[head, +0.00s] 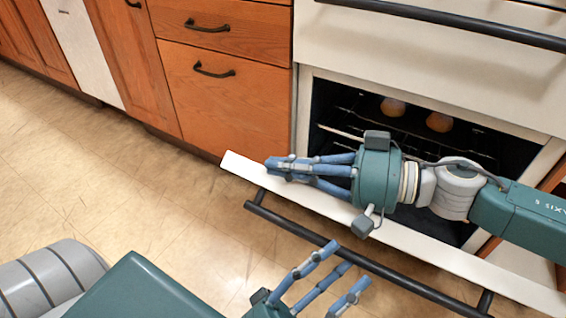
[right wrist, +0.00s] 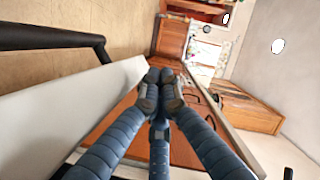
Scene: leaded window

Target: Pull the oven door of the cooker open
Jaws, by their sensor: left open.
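The cooker's oven door (head: 240,165) stands open, swung outward and tilted down, with a gap between its white upper edge and the oven opening. Its dark bar handle (head: 380,265) runs along the outer side; the handle also shows in the right wrist view (right wrist: 50,37), beside the white door (right wrist: 70,105). My right gripper (head: 270,165) comes in from the right, over the door's edge near its left end. Its fingertips are together, with nothing seen between them; touch with the door is unclear. My left gripper (head: 345,268) is open and empty in front of the handle.
The dark oven cavity (head: 335,110) shows a rack and two rounded orange-brown things (head: 438,121). Wooden cabinets (head: 225,105) with dark handles stand left of the cooker. A second dark bar (head: 450,20) crosses the cooker above. The tiled floor (head: 110,165) is clear at left.

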